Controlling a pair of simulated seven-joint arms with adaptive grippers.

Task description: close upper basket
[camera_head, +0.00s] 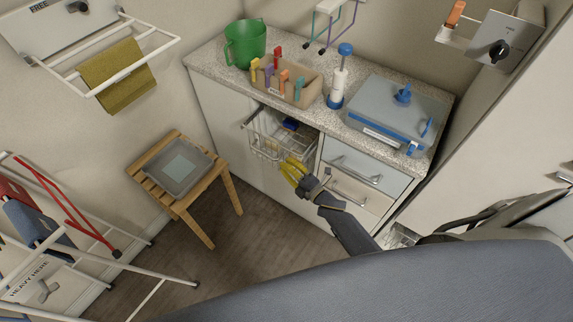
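The upper basket (262,143) is a white wire basket pulled out from the cabinet below the speckled counter. A small blue item (291,124) shows at its back right. My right gripper (288,166), with yellow fingers and a dark wrist, is at the basket's front right corner, close to its wire rim. The fingers are small here and overlap the wires, so I cannot tell whether they touch it or are open or shut. My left gripper is not in view.
The counter (212,52) holds a green bucket (245,43), a box of colored clips (306,95), a white-blue pump bottle (338,82) and a grey-blue case (396,108). Closed drawers (365,163) adjoin the basket. A wooden stool (189,200) with a tray stands left on open floor.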

